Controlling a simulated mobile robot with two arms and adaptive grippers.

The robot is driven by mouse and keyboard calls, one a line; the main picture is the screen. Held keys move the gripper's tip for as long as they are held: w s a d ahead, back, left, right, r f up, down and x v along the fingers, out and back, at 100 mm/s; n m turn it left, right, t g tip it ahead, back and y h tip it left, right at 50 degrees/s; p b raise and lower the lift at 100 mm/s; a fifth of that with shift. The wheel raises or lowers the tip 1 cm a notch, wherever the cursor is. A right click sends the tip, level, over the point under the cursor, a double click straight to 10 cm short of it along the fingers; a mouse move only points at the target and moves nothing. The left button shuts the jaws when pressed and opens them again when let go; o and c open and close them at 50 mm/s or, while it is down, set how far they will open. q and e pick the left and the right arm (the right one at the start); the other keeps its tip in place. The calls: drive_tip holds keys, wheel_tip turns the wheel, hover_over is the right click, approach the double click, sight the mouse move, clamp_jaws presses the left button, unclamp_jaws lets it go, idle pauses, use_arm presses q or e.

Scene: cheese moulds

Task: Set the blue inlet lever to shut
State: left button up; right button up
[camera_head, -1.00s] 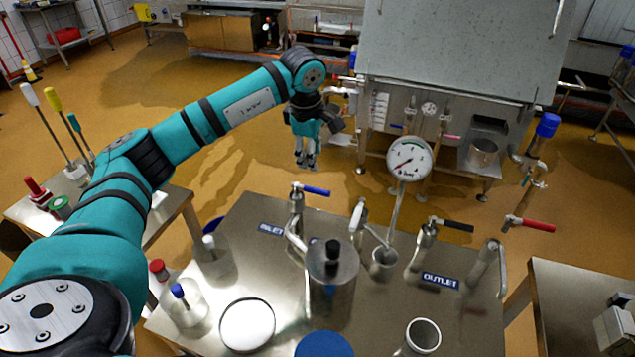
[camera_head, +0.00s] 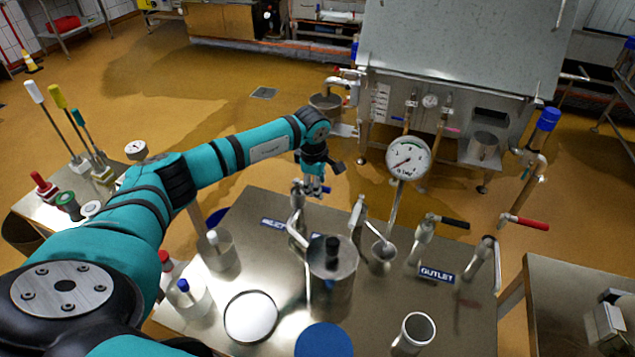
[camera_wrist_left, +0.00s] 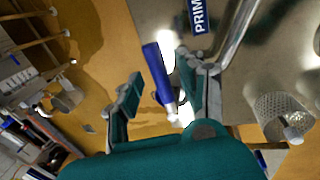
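The blue inlet lever (camera_wrist_left: 157,75) shows between the two fingers of my left gripper (camera_wrist_left: 162,92) in the left wrist view. The fingers are apart, with a gap on the lever's left side; I cannot tell whether either touches it. In the head view my left gripper (camera_head: 314,186) is over the inlet valve (camera_head: 297,200) and hides most of the lever; a bit of blue (camera_head: 327,190) shows beside the fingers. My right gripper is not in view.
A pressure gauge (camera_head: 408,160) and the black-handled outlet valve (camera_head: 425,232) stand to the right on the steel table (camera_head: 400,300). A steel cylinder (camera_head: 333,262) stands in front of the inlet pipe. A red-handled valve (camera_head: 525,222) is further right.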

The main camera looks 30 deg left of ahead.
use_arm(q)
drive_tip(key=c, duration=0.8)
clamp_jaws()
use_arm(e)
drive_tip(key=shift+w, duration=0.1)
